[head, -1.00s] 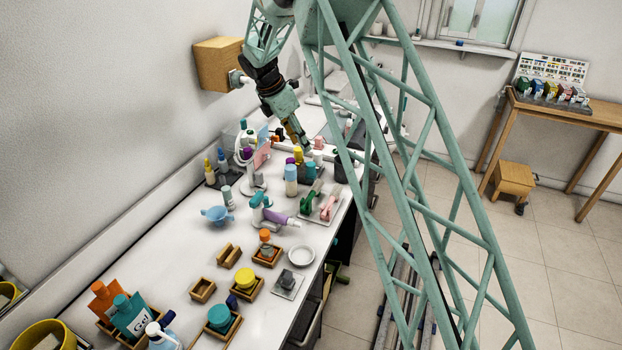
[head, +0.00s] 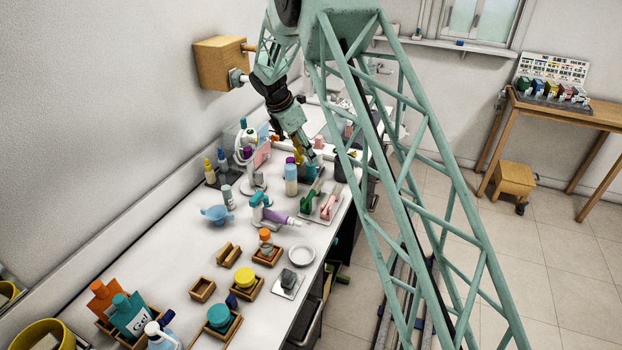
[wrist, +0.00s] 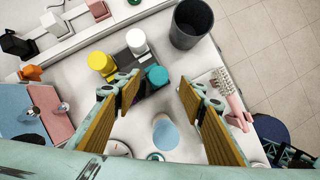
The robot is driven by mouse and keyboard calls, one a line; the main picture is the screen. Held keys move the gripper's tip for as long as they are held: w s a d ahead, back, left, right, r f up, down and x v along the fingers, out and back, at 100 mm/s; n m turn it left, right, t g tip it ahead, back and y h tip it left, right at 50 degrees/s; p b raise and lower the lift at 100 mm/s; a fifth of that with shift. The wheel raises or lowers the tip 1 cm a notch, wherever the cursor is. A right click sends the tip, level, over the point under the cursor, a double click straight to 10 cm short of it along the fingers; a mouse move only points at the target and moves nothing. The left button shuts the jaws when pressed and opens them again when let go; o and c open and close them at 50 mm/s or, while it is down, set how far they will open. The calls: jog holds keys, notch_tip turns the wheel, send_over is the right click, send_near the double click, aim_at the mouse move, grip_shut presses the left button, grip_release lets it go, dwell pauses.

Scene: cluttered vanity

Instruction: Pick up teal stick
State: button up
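The teal stick (wrist: 157,76) stands on a dark tray (wrist: 118,62), its round teal top showing in the wrist view. It stands beside a yellow-topped stick (wrist: 100,62) and a white-topped one (wrist: 137,40). My gripper (wrist: 160,90) is open and empty, its two wood-coloured finger pads wide apart. The teal top appears between the fingertips, nearer the left one. In the head view my gripper (head: 307,156) is low over the tray area and hides part of the group.
A blue-topped bottle (wrist: 165,132) stands between the fingers lower in the wrist view. A dark bin (wrist: 190,24) is beyond the tray. A pink tool (wrist: 236,108) lies right of the right finger. A pink and blue panel (wrist: 48,112) is at left.

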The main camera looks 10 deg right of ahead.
aim_at(311, 177)
jog(key=shift+x, duration=1)
jog(key=shift+b+x, duration=0.3)
jog(key=shift+x, duration=2.3)
jog(key=shift+w+a, duration=0.1)
jog(key=shift+a, duration=0.1)
jog(key=shift+c, duration=0.2)
jog(key=c, duration=1.1)
